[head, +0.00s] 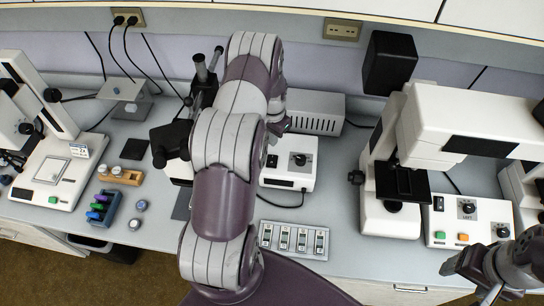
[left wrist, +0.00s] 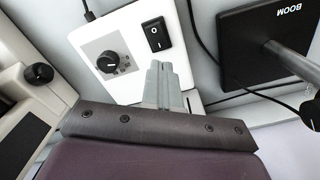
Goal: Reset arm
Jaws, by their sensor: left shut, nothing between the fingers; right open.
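My left arm (head: 225,200) rises through the middle of the head view and folds over at the top; its gripper fingers are mostly hidden there. In the left wrist view my left gripper (left wrist: 163,85) is shut and empty. Its fingertips appear over the lower edge of a white control box (left wrist: 125,35) with a black knob and a rocker switch; contact cannot be told. The same box (head: 289,178) shows right of the arm in the head view. My right gripper (head: 471,279) is open and empty at the lower right, in front of the bench edge.
A black boom-stand base (left wrist: 262,45) lies beside the box in the left wrist view. A large white microscope (head: 455,125) and its control box (head: 468,222) stand to the right. A switch panel (head: 293,240) and tube rack (head: 103,208) lie near the front edge. My left arm hides part of the bench.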

